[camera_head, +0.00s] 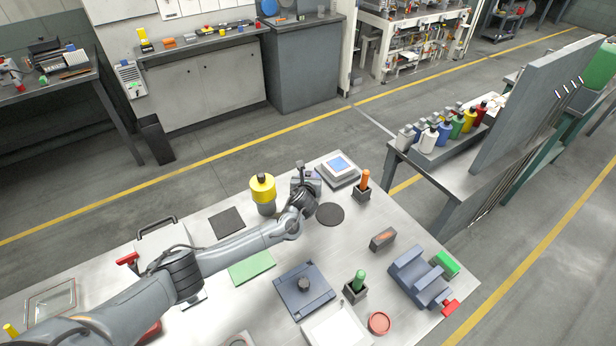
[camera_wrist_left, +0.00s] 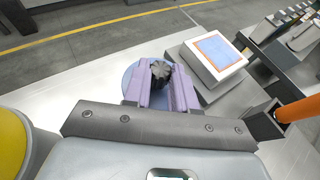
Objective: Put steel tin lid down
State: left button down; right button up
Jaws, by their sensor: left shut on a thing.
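My left gripper (camera_head: 311,178) is at the far side of the steel table, between a yellow-topped grey container and a scale. In the left wrist view, its purple fingers (camera_wrist_left: 160,92) are shut on the dark ribbed knob (camera_wrist_left: 160,70) of a round blue-grey lid, which I take to be the steel tin lid (camera_wrist_left: 131,76). The fingers and knob hide much of the lid. I cannot tell whether it touches the tabletop. In the head view, my arm and gripper mostly hide it. My right gripper is not in view.
The yellow-topped container (camera_head: 263,195) stands left of the gripper, the scale (camera_head: 340,170) right of it. A round dark mat (camera_head: 330,214) lies just nearer. An orange-handled tool (camera_head: 365,180) stands in a dark block. A dark square mat (camera_head: 227,222) lies at the left.

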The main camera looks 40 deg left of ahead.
pick_arm(q)
jog(key=shift+f, duration=0.25)
jog(key=c, duration=0.8)
grip_release()
jog(key=c, duration=0.4)
jog(key=shift+c, duration=0.2)
